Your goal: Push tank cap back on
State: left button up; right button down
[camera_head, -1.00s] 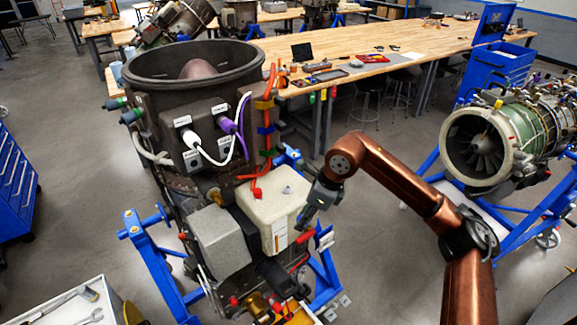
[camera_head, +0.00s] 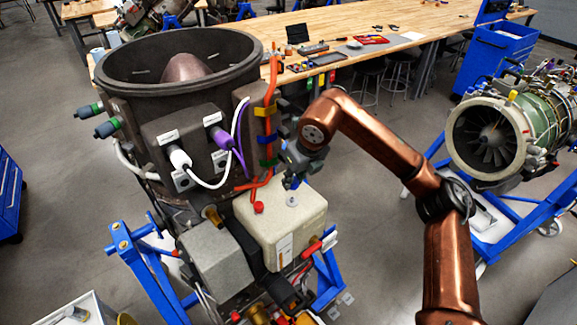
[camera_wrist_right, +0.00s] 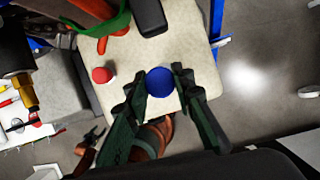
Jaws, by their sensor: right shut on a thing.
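The tank (camera_head: 285,225) is a cream box on the front of the turbine stand. A small pale filler neck (camera_head: 292,199) stands on its top, beside a red knob (camera_head: 258,207). My right gripper (camera_head: 291,181) is just above the filler neck. In the wrist view my right gripper (camera_wrist_right: 160,84) is shut on the round blue tank cap (camera_wrist_right: 160,81), one finger on each side. The cap is over the tank top (camera_wrist_right: 125,62) and hides the neck there. I cannot tell whether cap and neck touch. My left gripper is out of view.
The large dark turbine casing (camera_head: 180,70) rises behind the tank, with orange hoses (camera_head: 272,95) close to my right gripper. A grey box (camera_head: 213,262) sits left of the tank. Open floor lies to the right, before another engine (camera_head: 490,135).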

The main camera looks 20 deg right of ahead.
aim_at(293, 186)
jog(key=shift+w, duration=0.3)
jog(key=f+b, duration=0.1)
jog(key=f, duration=0.2)
jog(key=shift+s+b, duration=0.2)
jog(key=shift+b, duration=0.2)
jog(key=shift+w+f+b, duration=0.1)
jog(key=shift+f+b, duration=0.35)
jog(key=shift+f, duration=0.35)
jog(key=shift+f+b, duration=0.15)
jog(key=shift+b, duration=0.2)
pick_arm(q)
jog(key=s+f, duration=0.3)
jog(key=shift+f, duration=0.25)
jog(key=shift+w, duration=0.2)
